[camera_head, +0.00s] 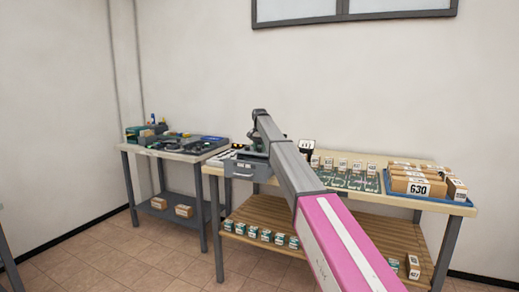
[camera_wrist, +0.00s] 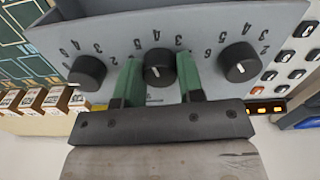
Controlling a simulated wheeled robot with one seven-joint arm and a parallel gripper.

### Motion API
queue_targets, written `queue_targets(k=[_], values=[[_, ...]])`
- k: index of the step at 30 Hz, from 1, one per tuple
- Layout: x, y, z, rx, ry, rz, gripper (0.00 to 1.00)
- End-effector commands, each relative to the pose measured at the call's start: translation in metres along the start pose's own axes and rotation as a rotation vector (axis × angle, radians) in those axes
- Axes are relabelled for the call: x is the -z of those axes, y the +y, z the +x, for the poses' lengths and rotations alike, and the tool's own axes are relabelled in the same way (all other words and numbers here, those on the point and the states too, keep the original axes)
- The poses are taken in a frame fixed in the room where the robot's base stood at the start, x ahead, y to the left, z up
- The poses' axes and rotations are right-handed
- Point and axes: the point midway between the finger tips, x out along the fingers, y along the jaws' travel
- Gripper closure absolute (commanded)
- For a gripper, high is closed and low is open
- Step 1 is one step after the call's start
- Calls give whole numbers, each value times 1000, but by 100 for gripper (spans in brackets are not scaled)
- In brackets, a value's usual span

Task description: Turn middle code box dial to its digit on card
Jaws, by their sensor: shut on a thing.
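The grey code box (camera_wrist: 210,35) fills the top of the wrist view, with three black dials in a row and digits printed around them. The middle dial (camera_wrist: 159,64) sits between the green fingers of my gripper (camera_wrist: 160,82), which is shut on it. A pale mark shows low on its face. The left dial (camera_wrist: 87,73) and right dial (camera_wrist: 239,62) stand free on either side. In the head view the code box (camera_head: 246,168) is on the long table, partly hidden by my arm. A small card (camera_head: 306,146) stands behind my arm; its digits are too small to read surely.
The long table (camera_head: 465,210) also bears green boards and a blue tray (camera_head: 461,202) of brown boxes. Small boxes stand on its lower shelf. A second table (camera_head: 133,149) with tools stands to the left. The tiled floor in front is clear.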

Motion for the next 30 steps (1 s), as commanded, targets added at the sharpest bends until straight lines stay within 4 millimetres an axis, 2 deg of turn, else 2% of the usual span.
queue_targets(k=[30], values=[[0,0,-1,0,0,-932,88]])
